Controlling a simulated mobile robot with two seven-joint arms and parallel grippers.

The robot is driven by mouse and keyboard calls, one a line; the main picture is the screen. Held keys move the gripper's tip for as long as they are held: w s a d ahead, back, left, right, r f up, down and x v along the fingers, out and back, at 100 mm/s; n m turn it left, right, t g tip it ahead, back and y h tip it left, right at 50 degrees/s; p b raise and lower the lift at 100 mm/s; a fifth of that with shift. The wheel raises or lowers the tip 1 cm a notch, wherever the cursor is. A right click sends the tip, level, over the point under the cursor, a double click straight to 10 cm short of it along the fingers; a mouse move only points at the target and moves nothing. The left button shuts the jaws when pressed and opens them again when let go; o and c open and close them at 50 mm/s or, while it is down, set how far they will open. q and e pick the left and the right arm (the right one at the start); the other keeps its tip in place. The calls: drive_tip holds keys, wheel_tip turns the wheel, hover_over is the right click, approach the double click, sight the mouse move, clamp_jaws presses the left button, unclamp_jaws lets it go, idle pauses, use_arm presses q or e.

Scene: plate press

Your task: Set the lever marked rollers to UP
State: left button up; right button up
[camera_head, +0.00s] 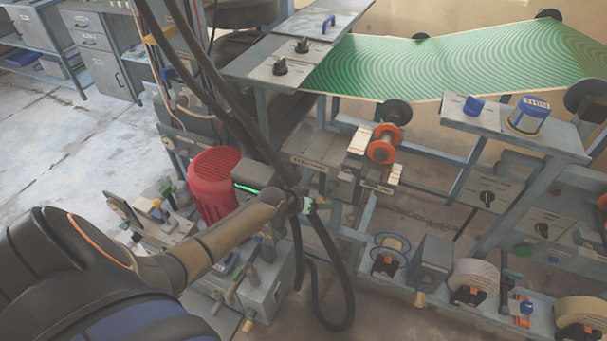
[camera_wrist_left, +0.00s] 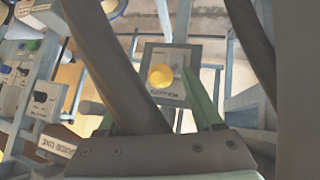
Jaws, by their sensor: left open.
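In the left wrist view, a yellow round knob (camera_wrist_left: 161,76) stands on a grey panel (camera_wrist_left: 168,57) beyond my left gripper. A label lies along the panel's lower edge; I cannot read it clearly, so I cannot tell whether this is the rollers lever or its setting. The right finger overlaps the panel's right side in the picture; contact cannot be told. In the head view the gripper (camera_head: 303,203) is small and partly hidden near the dark hoses. My right gripper is not in view.
Dark hoses (camera_head: 328,255) hang close around the gripper in the head view. A red motor (camera_head: 214,172) stands to its left. A green patterned sheet (camera_head: 450,60) runs across the press frame behind. A panel with a blue knob (camera_head: 531,113) is at the right.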

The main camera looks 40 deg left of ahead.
use_arm(q)
drive_tip(key=p+v, duration=0.2)
drive_tip(key=v, duration=0.8)
drive_tip(key=shift+s+r, duration=0.15)
drive_tip(key=shift+r, duration=0.1)
drive_tip(key=shift+a, duration=0.1)
drive_tip(key=s+d+f+m, duration=0.2)
drive_tip(key=s+d+f, duration=0.1)
drive_tip(key=s+d, duration=0.6)
drive_tip(key=s+d+f+m+h, duration=0.1)
drive_tip(key=s+d+f+m, duration=0.1)
drive_tip(key=s+d, duration=0.6)
drive_tip(key=shift+s+d+f, duration=0.4)
drive_tip(key=shift+f, duration=0.35)
